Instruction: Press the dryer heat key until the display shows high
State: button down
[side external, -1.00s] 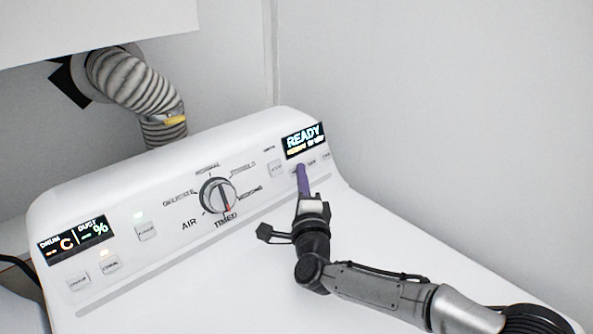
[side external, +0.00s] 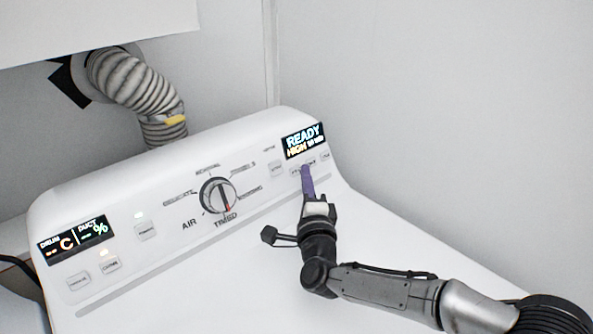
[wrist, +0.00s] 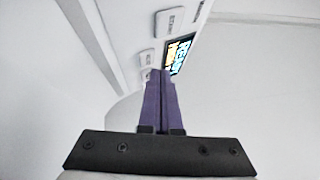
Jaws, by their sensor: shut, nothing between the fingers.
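The dryer's right display (side external: 305,140) reads READY on its top line and HIGH in yellow below, followed by small text I cannot read. It also shows in the wrist view (wrist: 179,54), partly behind the fingers. A row of small white keys lies under it, and their labels are too small to read. My gripper (side external: 306,168) is shut and empty, its purple fingers pointing up at the keys just below the display. The fingertips (wrist: 160,73) cover part of the key row. I cannot tell whether they touch a key.
A round dial (side external: 218,195) sits mid-panel. A left display (side external: 73,240) and several keys are farther left. A ribbed duct hose (side external: 135,85) rises behind the dryer. The dryer's white top (side external: 220,290) is clear apart from my arm.

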jog(key=shift+r, duration=0.1)
jog(key=shift+s+d+r, duration=0.4)
jog(key=shift+s+d, duration=0.45)
jog(key=shift+s+d+r, duration=0.4)
jog(key=shift+s+d, duration=0.4)
dwell(1.0)
jog(key=w+d+r+n+g+y, duration=0.1)
jog(key=d+r+n+g+y, duration=0.2)
jog(key=d+r+n, duration=0.55)
jog(key=s+d+r+n+g, duration=0.1)
jog(key=s+d+r+g, duration=0.2)
jog(key=d, duration=0.5)
jog(key=s+d+r+n+g, duration=0.1)
jog(key=s+d+r+n, duration=0.15)
jog(key=s+d, duration=0.4)
jog(key=s+d+f+n+g+h, duration=0.1)
jog(key=s+d+f, duration=0.3)
jog(key=s+d, duration=0.4)
jog(key=s+d+f+n+g+h, duration=0.2)
jog(key=s+d, duration=0.6)
jog(key=s, duration=0.6)
jog(key=s+d+f+n+g+h, duration=0.2)
jog(key=s+d+f, duration=0.4)
jog(key=s+d, duration=0.3)
jog(key=shift+s+g+h, duration=0.5)
jog(key=shift+s+g, duration=0.4)
jog(key=shift+g, duration=0.1)
